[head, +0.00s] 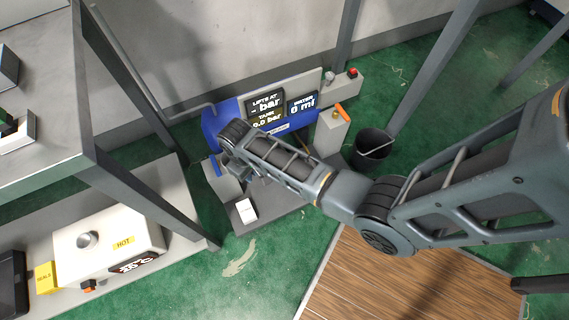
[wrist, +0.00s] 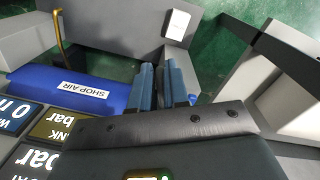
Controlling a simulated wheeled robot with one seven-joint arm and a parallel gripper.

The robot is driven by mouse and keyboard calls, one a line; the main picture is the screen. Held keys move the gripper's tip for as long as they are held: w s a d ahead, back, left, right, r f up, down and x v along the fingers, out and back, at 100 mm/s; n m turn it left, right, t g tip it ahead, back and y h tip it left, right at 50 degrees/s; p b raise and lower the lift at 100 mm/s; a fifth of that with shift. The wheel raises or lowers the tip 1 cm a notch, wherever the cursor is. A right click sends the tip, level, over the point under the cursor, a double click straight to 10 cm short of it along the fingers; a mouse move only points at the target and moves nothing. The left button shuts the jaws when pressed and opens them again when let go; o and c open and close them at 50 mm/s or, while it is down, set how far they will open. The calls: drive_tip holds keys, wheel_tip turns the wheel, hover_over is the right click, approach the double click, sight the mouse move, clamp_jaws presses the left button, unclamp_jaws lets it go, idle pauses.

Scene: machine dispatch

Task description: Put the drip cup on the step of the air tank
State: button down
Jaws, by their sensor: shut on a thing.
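The air tank is a blue body (head: 211,127) behind my gripper in the head view; in the wrist view its blue side (wrist: 45,80) carries a SHOP AIR label. My gripper (head: 238,174) is low in front of the tank, partly hidden by my own wrist. In the wrist view its two blue-grey fingers (wrist: 162,88) are close together beside the tank's end. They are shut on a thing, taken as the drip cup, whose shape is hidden. A grey base plate (head: 270,213) lies below; I cannot tell which ledge is the step.
A white card or block (head: 246,210) is on the grey plate. Display panels (head: 265,102) stand on the tank. An orange-handled post (head: 332,132) and a black bucket (head: 372,147) are to the right. A bench frame (head: 140,190) and a HOT machine (head: 105,243) are left.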

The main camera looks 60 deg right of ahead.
drive_tip(key=s+d+f+m+b, duration=0.2)
drive_tip(key=s+d+f+b, duration=0.15)
drive_tip(key=f+b, duration=0.4)
drive_tip(key=s+d+f+m+b, duration=0.1)
drive_tip(key=s+d+f+b, duration=0.2)
drive_tip(key=d+f+b, duration=0.45)
drive_tip(key=s+d+f+m+b, duration=0.2)
drive_tip(key=s+f+b, duration=0.25)
drive_tip(key=f, duration=0.55)
drive_tip(key=shift+y, duration=0.4)
drive_tip(key=f+b, duration=0.2)
drive_tip(key=f, duration=0.1)
drive_tip(key=f+b, duration=0.2)
drive_tip(key=f, duration=0.1)
drive_tip(key=f+b, duration=0.2)
drive_tip(key=f, duration=0.1)
drive_tip(key=shift+w+a+f, duration=0.15)
drive_tip(key=shift+w+f, duration=0.15)
drive_tip(key=shift+w, duration=0.05)
